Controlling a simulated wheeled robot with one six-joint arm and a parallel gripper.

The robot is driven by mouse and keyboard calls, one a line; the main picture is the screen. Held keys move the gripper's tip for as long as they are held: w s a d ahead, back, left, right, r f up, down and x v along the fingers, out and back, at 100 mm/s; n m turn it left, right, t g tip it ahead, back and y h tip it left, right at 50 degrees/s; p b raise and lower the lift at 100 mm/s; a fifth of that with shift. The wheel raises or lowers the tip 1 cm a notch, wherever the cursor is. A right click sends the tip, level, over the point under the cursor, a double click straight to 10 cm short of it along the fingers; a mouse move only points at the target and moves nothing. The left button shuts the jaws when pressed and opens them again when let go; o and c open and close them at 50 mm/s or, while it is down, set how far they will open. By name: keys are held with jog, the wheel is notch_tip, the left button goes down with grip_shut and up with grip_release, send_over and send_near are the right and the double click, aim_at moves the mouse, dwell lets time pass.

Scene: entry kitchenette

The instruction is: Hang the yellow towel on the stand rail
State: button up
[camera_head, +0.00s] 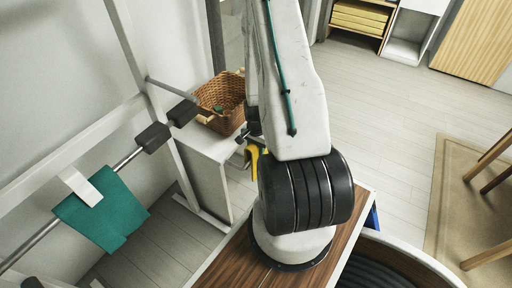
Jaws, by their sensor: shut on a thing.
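The yellow towel (252,160) hangs beside my arm, left of the black ribbed joint, and is mostly hidden behind the arm. My gripper (246,137) is partly hidden behind my white arm link and is shut on the yellow towel just below it. The stand rail (126,160) is a thin metal bar on a white frame at left. It runs from the lower left up to the right. The gripper and towel are to the right of the rail, apart from it.
A teal towel (104,212) with a white tab hangs on the rail. Dark grey blocks (152,138) sit on the rail further right. A wicker basket (222,103) stands on a white cabinet (207,145) behind. Open floor lies at right, with a rug and wooden chair legs.

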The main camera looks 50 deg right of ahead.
jog(key=shift+f, duration=2.85)
jog(key=o, duration=1.2)
jog(key=shift+c, duration=0.2)
jog(key=shift+r, duration=0.1)
notch_tip(320, 180, up, 15)
jog(key=shift+f, duration=0.2)
